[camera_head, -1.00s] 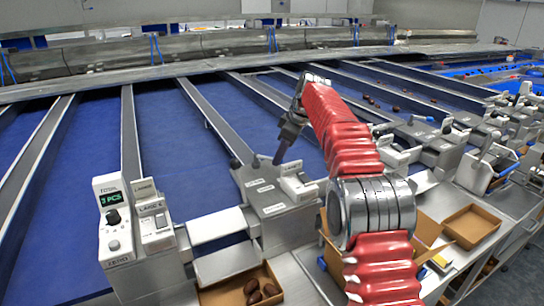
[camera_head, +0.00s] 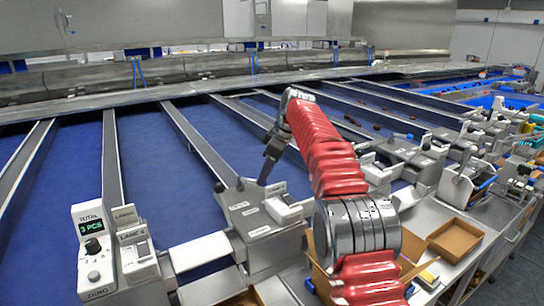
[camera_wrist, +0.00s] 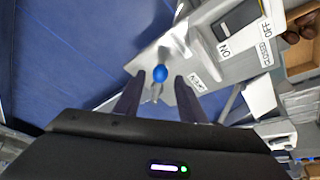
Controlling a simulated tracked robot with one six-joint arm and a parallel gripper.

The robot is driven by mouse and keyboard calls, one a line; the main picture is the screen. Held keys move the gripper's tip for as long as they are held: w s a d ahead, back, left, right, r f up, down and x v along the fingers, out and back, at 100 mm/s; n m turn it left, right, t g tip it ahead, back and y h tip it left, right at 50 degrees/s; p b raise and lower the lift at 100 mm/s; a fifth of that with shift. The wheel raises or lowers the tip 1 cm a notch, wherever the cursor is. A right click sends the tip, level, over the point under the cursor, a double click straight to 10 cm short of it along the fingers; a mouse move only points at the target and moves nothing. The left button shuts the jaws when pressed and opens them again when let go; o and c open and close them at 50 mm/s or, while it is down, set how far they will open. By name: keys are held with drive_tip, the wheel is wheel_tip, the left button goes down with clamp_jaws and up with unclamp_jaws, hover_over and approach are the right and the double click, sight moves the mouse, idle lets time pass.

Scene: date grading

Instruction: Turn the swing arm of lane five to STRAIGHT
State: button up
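A blue round knob (camera_wrist: 160,73) on a grey metal piece shows in the wrist view, between and just beyond my fingertips. My gripper (camera_wrist: 157,84) is open, one dark finger on either side of the knob, with no clear contact. In the head view my gripper (camera_head: 264,180) points down at a grey lane unit (camera_head: 240,207) bearing several white labels. The knob cannot be made out there. The lane number on this unit is too small to read.
A counter box (camera_head: 92,248) with a green display stands at the left. A switch (camera_wrist: 237,20) marked ON and OFF lies beside the knob. A carton (camera_wrist: 304,62) with dates is at the wrist view's right. Blue belts (camera_head: 170,140) run between grey rails.

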drive_tip(key=v, duration=0.9)
drive_tip(key=shift+d+r, duration=0.15)
drive_tip(key=shift+r, duration=0.15)
drive_tip(key=shift+s, duration=0.15)
drive_tip(key=s+d+r+m+t+h, duration=0.1)
drive_tip(key=s+d+r+m, duration=0.15)
drive_tip(key=s, duration=0.45)
drive_tip(key=s+d+r+m, duration=0.1)
drive_tip(key=s+d+m, duration=0.2)
drive_tip(key=s, duration=0.4)
drive_tip(key=s+d+r+m+t+h, duration=0.1)
drive_tip(key=s+d+m, duration=0.2)
drive_tip(key=s, duration=0.4)
drive_tip(key=s+d+f+m+h, duration=0.1)
drive_tip(key=s+d+f+m, duration=0.2)
drive_tip(key=s+f, duration=0.5)
drive_tip(key=s+d+f+m+t+h, duration=0.1)
drive_tip(key=s+d+f+m, duration=0.2)
drive_tip(key=s+f, duration=0.6)
drive_tip(key=s, duration=0.7)
